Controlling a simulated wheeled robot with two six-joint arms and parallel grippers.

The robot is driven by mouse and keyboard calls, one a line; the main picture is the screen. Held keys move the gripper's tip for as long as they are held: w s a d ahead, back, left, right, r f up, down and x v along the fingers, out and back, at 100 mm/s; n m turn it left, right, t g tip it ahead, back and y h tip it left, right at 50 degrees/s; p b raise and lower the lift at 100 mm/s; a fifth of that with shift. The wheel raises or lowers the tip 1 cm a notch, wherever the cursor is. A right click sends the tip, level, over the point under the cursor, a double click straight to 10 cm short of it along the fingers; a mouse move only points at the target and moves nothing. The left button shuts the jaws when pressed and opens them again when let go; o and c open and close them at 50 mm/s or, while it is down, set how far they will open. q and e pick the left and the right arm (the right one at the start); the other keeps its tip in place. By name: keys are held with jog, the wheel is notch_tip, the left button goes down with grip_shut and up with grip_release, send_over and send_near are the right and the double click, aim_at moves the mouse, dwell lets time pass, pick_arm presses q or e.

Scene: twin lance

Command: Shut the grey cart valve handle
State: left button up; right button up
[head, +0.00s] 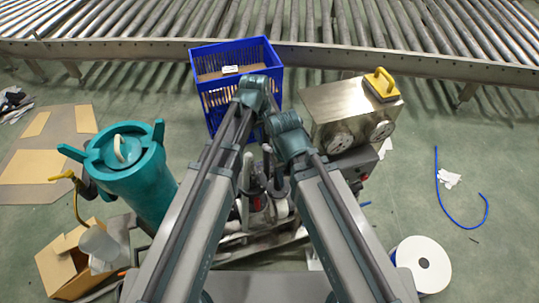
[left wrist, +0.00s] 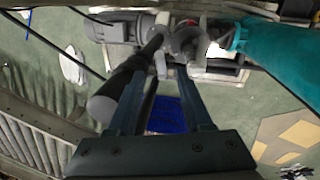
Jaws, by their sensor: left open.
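In the left wrist view, a dark grey bar with a thick rounded end (left wrist: 103,107), which looks like the valve handle, slants beside my left gripper's left finger. It runs toward the cart's pipework (left wrist: 185,42), where some red shows. My left gripper (left wrist: 172,68) is open, its fingertips close to the pipework. I cannot tell whether a finger touches the handle. In the head view my left gripper (head: 262,186) is partly hidden between my two arms, over the cart (head: 262,240). My right arm covers part of the cart, and I cannot make out its gripper.
A teal barrel (head: 135,180) stands left of the cart and a blue crate (head: 210,106) behind it. A metal box (head: 335,105) with a yellow handle (head: 381,84) is at right. A white spool (head: 425,265) lies front right. Roller conveyor (head: 180,22) crosses the back.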

aim_at(269, 148)
pick_arm(q)
jog(key=f+b, duration=0.4)
jog(key=f, duration=0.1)
jog(key=d+f+b, duration=0.1)
jog(key=f+b, duration=0.2)
jog(key=shift+w+f, duration=0.1)
jog(key=shift+w, duration=0.15)
grip_shut()
dwell(1.1)
